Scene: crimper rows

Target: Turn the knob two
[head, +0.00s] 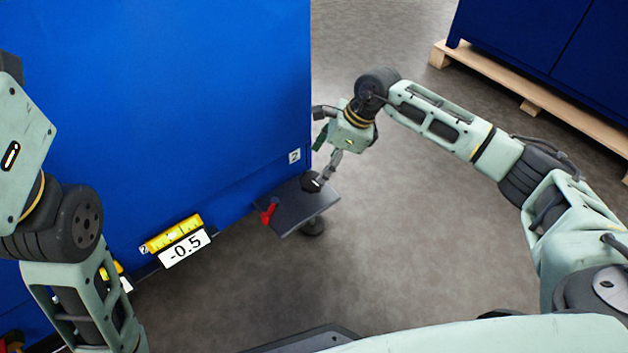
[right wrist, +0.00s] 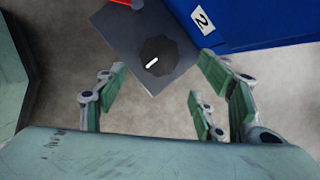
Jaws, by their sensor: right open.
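The knob (right wrist: 158,56) is dark and round with a white pointer mark, on a dark grey plate (right wrist: 118,32) beside the blue cabinet. In the head view the knob (head: 312,182) is partly hidden by my right gripper (head: 325,180). A white label "2" (head: 294,156) is on the cabinet next to it. In the right wrist view my right gripper (right wrist: 155,88) is open, its green-padded fingers spread to either side below the knob, with nothing between them. My left arm shows at the left of the head view, but its gripper is out of view.
A red lever (head: 269,212) is on the same plate. A yellow gauge (head: 173,233) with a "-0.5" display (head: 185,248) is on the blue cabinet (head: 160,90). Another blue cabinet (head: 560,50) stands on a wooden pallet (head: 531,107) at right. Floor between is clear.

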